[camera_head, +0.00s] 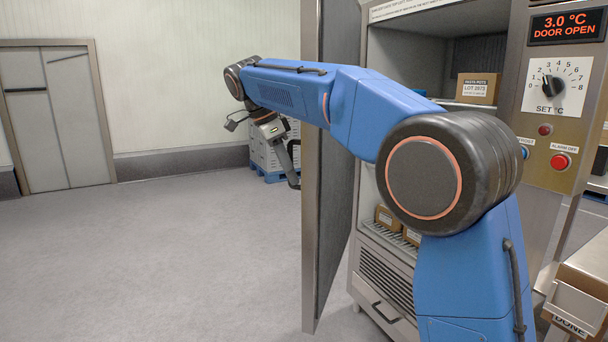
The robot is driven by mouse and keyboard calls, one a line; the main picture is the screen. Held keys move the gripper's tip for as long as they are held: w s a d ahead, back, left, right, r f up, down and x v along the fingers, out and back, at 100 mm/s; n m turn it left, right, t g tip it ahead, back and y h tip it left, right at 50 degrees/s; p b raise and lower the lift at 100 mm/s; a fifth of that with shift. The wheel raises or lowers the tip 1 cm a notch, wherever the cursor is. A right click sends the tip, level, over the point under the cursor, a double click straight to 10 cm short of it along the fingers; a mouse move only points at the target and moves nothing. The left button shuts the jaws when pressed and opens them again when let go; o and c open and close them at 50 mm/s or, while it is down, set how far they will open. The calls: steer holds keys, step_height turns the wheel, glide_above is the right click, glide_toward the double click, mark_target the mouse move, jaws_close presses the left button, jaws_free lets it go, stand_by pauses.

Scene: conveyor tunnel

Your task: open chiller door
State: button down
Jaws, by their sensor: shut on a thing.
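The chiller door (309,250) stands swung open, seen nearly edge-on, with its dark inner face toward the cabinet on the right. The chiller (447,22) shows its open interior, and its red display (567,27) reads 3.0 °C, DOOR OPEN. My blue arm reaches across in front of the cabinet and over the door to its outer side. My gripper (284,143) is there, shut on the dark door handle (293,180). The fingertips are small and partly hard to make out against the handle. My arm hides the middle of the chiller.
Boxes sit inside the chiller, one (478,89) on an upper shelf and some lower down. A dial (553,86) and buttons are on the right panel. A bin marked DONE (574,306) stands at lower right. Stacked crates (268,158) are behind the door. The floor at left is clear.

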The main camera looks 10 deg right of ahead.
steer(key=shift+a, duration=0.45)
steer(key=c, duration=2)
jaws_free()
steer(key=shift+c, duration=0.2)
steer(key=shift+r, duration=0.15)
steer(key=v, duration=0.7)
steer(key=shift+r, duration=0.15)
steer(key=shift+a, duration=0.15)
